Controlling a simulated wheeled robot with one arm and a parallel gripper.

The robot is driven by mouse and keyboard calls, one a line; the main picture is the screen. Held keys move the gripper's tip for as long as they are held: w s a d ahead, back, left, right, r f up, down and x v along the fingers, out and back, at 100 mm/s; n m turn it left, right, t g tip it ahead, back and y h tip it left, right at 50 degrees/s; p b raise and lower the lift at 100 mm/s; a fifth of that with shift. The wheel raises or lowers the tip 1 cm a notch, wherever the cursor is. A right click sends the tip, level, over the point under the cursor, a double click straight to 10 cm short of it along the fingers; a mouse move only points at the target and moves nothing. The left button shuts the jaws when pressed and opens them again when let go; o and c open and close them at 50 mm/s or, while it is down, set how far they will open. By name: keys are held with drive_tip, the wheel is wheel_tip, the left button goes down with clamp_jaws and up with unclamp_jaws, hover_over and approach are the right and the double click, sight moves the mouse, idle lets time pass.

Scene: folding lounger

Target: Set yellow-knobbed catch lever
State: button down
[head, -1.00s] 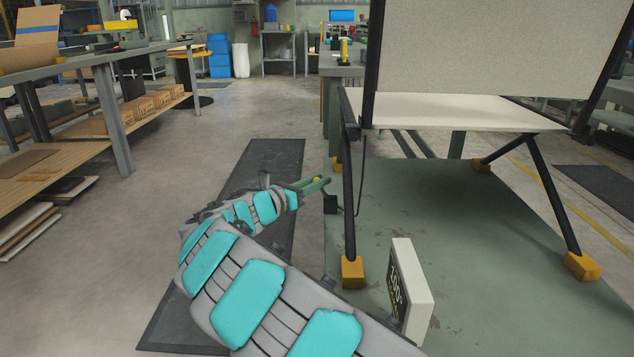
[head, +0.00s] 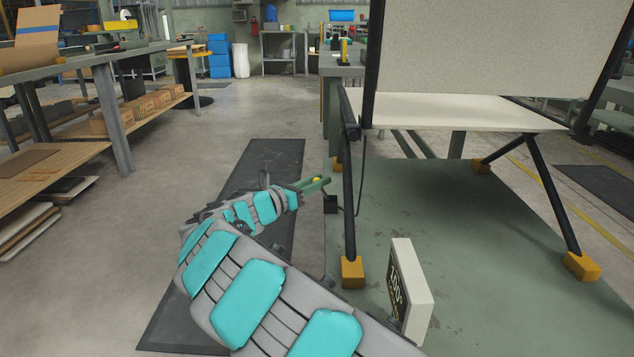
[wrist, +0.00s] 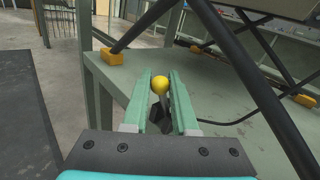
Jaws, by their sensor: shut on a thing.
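The catch lever's yellow knob (wrist: 160,85) sits between the green fingers of my gripper (wrist: 161,90) in the wrist view. The fingers are shut on the knob. Below it a short pale stem runs down to a dark base, partly hidden by the fingers. In the head view my gripper (head: 315,184) holds the small yellow knob (head: 316,180) just above the black lever base (head: 332,201), left of the lounger's front leg. The lounger (head: 450,110) has a pale seat, a raised pale back panel and black legs.
A black cable (head: 360,175) runs up from the lever base to the lounger frame. Orange feet (head: 352,272) stand on the green platform (head: 450,280). A white sign block (head: 419,290) reading 100° stands beside my arm.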

drive_tip(key=shift+r, duration=0.1)
drive_tip(key=shift+d+r+m+g+y+p, duration=0.3)
drive_tip(key=shift+d+r+m+p, duration=0.1)
drive_tip(key=shift+p, duration=0.8)
drive_tip(key=d+m+y+p, duration=0.1)
drive_tip(key=p, duration=0.1)
drive_tip(key=g+p, duration=0.1)
drive_tip(key=p, duration=0.1)
drive_tip(key=shift+d+r+m+y, duration=0.35)
drive_tip(key=shift+r+m+y, duration=0.05)
drive_tip(key=d+y+p, duration=0.1)
drive_tip(key=m+g+p, duration=0.1)
drive_tip(key=p, duration=0.1)
drive_tip(key=shift+d+f+m+y, duration=0.2)
drive_tip(key=shift+d+m+y, duration=0.1)
drive_tip(key=shift+d+y, duration=0.1)
drive_tip(key=shift+d+f+m+g+y+p, duration=0.3)
drive_tip(key=shift+d+m+y+p, duration=0.2)
drive_tip(key=shift+y+p, duration=0.3)
